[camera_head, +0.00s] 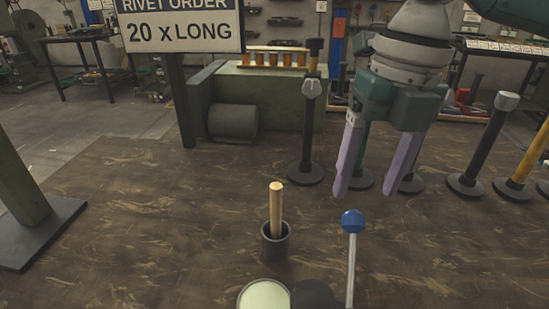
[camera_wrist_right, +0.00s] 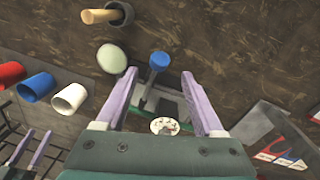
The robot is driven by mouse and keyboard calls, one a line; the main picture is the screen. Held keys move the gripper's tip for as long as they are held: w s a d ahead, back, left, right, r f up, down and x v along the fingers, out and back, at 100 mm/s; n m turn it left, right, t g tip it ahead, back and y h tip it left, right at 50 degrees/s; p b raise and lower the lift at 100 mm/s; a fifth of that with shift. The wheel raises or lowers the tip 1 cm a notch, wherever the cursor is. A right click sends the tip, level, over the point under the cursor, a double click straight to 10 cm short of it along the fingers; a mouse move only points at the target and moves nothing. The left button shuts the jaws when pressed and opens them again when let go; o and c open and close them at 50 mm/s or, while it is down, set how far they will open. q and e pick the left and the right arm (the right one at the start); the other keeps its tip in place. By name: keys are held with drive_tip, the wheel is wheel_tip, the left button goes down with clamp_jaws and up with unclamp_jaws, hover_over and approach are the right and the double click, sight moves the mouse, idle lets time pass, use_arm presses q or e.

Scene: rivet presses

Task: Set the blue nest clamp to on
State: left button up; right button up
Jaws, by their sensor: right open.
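The clamp lever has a thin metal rod and a blue ball knob (camera_head: 353,221), low and right of centre in the head view. The knob also shows in the right wrist view (camera_wrist_right: 159,61). The lever's base is out of the head view. My right gripper (camera_head: 367,192) is open and empty, its purple fingers pointing down above and beyond the knob. In the right wrist view the knob appears between and just past the fingertips, with no clear contact. My left gripper (camera_wrist_right: 38,132) shows only at the lower left of the wrist view, its fingers apart.
A wooden-handled tool stands in a dark cup (camera_head: 275,245) left of the lever. A pale round cap (camera_head: 264,295) is close beside the lever. Dark posts (camera_head: 305,150) stand behind. Red, blue and white cups (camera_wrist_right: 37,86) lie left in the wrist view.

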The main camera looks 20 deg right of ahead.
sight(357, 213)
drive_tip(key=f, duration=0.6)
drive_tip(key=shift+w+a, duration=0.1)
drive_tip(key=shift+a, duration=0.15)
clamp_jaws()
idle(1.1)
